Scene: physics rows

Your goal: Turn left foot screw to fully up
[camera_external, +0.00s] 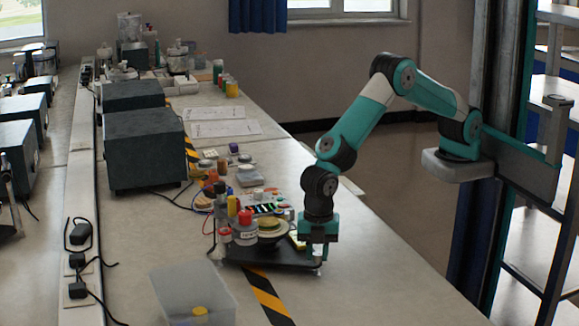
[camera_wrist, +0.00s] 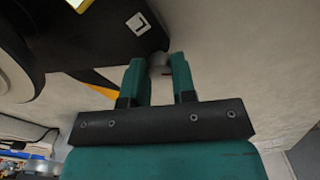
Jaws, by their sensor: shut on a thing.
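A black base plate (camera_external: 262,258) stands on the bench and carries jars and a round disc. My gripper (camera_external: 318,262) points down at the plate's right front corner. In the wrist view, the two teal fingers of my gripper (camera_wrist: 160,66) close on a small grey foot screw (camera_wrist: 158,61) at the edge of the dark plate (camera_wrist: 95,45). Most of the screw is hidden between the fingers, so its height cannot be told. A small white mark (camera_wrist: 137,22) is on the plate near this corner.
A clear bin (camera_external: 170,290) stands at the front left of the plate. Yellow-black tape (camera_external: 268,298) runs along the bench under the plate. Jars, including a red-capped one (camera_external: 245,232), crowd the plate's left. The bench to the right of my gripper is clear.

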